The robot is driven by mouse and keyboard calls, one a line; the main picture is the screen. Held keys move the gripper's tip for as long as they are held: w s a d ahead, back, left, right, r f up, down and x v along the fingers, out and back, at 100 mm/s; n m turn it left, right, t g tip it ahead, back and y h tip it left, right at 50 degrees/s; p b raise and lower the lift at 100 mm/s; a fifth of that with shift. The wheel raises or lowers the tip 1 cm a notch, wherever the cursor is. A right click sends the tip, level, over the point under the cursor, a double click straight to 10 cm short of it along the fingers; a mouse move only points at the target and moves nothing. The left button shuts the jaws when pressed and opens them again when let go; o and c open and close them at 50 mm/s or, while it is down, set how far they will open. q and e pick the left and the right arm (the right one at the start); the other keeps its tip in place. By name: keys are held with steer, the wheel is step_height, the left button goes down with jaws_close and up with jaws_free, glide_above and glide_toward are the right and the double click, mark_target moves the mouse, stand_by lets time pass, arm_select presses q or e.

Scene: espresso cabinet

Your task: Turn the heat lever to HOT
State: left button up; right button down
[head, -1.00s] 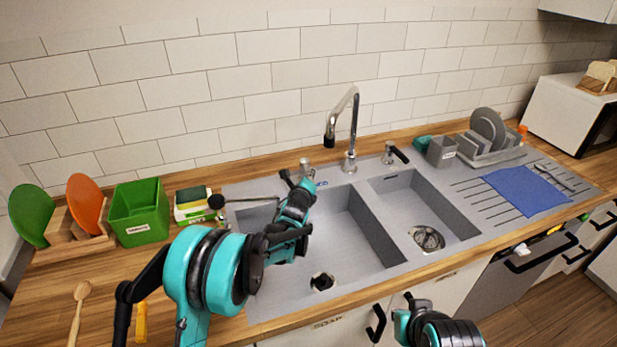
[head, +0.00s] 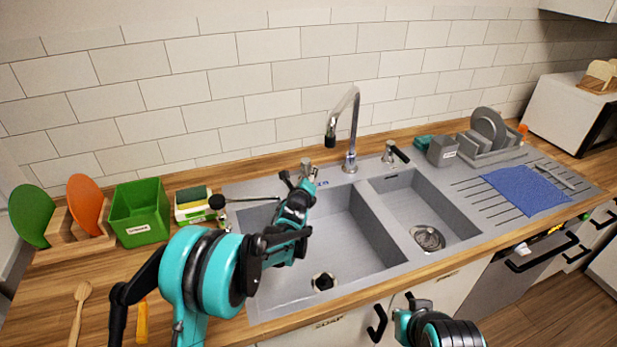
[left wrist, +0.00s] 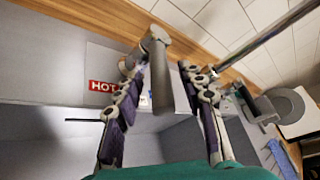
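The heat lever (left wrist: 162,85) is a grey metal bar on a round base behind the sink. In the left wrist view it points toward the camera, between the two fingers of my left gripper (left wrist: 162,90). The fingers stand apart, with the bar closer to the left one; contact is unclear. A red HOT label (left wrist: 103,86) shows left of the lever, and the left finger hides part of the marking beside it. In the head view the lever's top (head: 305,166) shows just behind my left gripper (head: 296,178). My right gripper (head: 409,308) is low at the front, its fingers unclear.
The faucet (head: 351,135) rises right of the lever. The double sink (head: 335,235) lies below my left arm. A second small lever (head: 392,153) stands farther right. A sponge box (head: 194,206) and a green bin (head: 139,212) stand left on the wooden counter.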

arm_select(q)
steer(key=v, duration=1.1)
